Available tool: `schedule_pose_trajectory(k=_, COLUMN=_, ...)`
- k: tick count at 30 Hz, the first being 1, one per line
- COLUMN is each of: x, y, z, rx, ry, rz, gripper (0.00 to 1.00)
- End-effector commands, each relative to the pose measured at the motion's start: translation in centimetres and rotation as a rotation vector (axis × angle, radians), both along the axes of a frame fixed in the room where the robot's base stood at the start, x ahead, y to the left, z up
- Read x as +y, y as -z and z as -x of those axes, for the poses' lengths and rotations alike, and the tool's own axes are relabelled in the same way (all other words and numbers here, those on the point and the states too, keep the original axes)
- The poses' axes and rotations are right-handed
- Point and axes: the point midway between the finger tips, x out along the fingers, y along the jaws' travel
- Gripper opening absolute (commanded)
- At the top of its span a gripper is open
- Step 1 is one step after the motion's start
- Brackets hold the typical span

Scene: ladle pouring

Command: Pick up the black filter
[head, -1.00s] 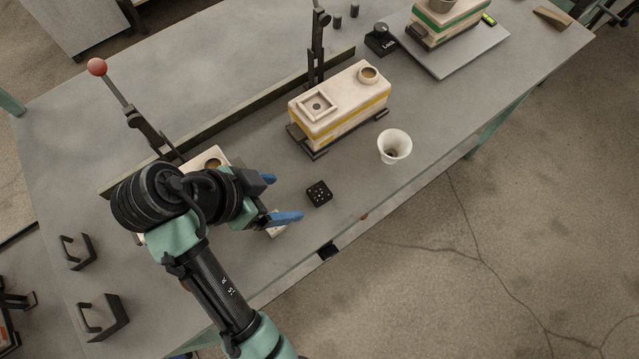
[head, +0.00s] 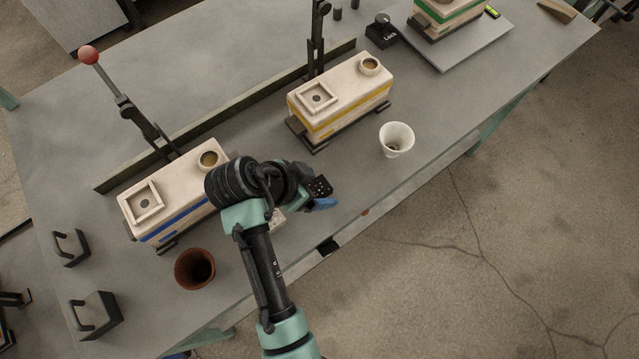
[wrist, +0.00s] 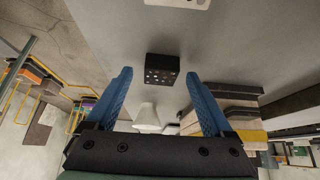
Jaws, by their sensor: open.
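The black filter (head: 320,186) is a small dark block with round holes, on the grey table just beside my gripper in the head view. It also shows in the wrist view (wrist: 162,69), between the blue fingertips or just beyond them; I cannot tell which. My gripper (wrist: 159,76) is open, with its two blue fingers apart on the left and right of the filter in the picture. In the head view one blue finger shows below the filter; my wrist hides much of the other. I see no finger clearly touching the filter.
A white cup (head: 396,140) stands to the right. A mould with a yellow band (head: 340,97) is behind, and one with a blue band (head: 173,197) is to the left. A brown pot (head: 195,268) stands front left. A pale holed block (head: 279,218) lies partly hidden by my arm.

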Motion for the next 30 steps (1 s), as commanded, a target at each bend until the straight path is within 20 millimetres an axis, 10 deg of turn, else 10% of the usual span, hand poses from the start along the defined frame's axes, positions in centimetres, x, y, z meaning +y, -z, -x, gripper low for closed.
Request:
schedule_pose_trajectory(k=7, x=-0.05, y=0.12, z=-0.02, rx=0.0, ry=0.0, rz=0.0, gripper=0.84)
schedule_pose_trajectory(k=21, x=-0.04, y=0.09, z=-0.02, rx=0.0, ry=0.0, rz=0.0, gripper=0.0)
schedule_pose_trajectory(k=30, x=-0.03, y=-0.38, z=-0.09, rx=-0.002, ry=0.0, rz=0.0, gripper=0.0)
